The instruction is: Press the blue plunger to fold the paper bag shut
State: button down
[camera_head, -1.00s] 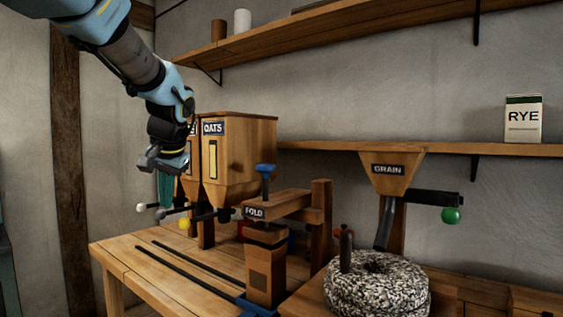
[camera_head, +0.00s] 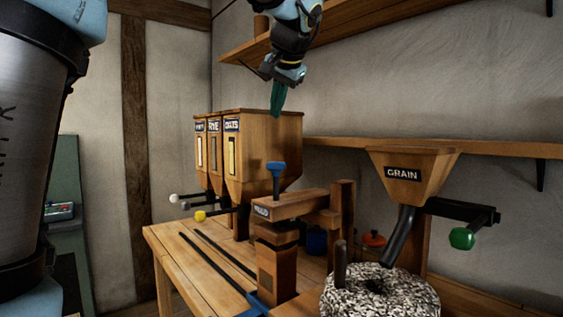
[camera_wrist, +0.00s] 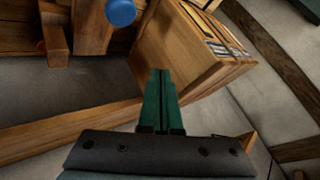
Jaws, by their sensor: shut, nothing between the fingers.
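The blue plunger (camera_head: 276,168) stands upright on top of the wooden FOLD press (camera_head: 290,207), with its cap raised above the arm. A brown block (camera_head: 277,270), which looks like the paper bag, stands upright under the press arm. My gripper (camera_head: 277,112) is shut and empty, pointing down. In the head view it appears above the plunger, in front of the hopper box. In the wrist view its green fingers (camera_wrist: 158,75) are together, and the round blue plunger cap (camera_wrist: 121,12) lies beyond their tips, to the upper left, apart from them.
The wooden hoppers (camera_head: 262,150) with OATS and RYE labels stand behind the press. At right are the GRAIN funnel (camera_head: 410,170), its green-knobbed lever (camera_head: 462,238) and a speckled millstone (camera_head: 380,295). A wooden shelf (camera_head: 400,145) runs along the wall.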

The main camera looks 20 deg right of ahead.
aim_at(276, 162)
jog(key=shift+f, duration=0.15)
notch_tip(276, 162, down, 9)
jog(key=b, duration=0.7)
jog(key=shift+r, duration=0.2)
jog(key=shift+f+b, duration=0.1)
jog(key=shift+b, duration=0.25)
dwell(1.4)
jog(key=shift+f, duration=0.3)
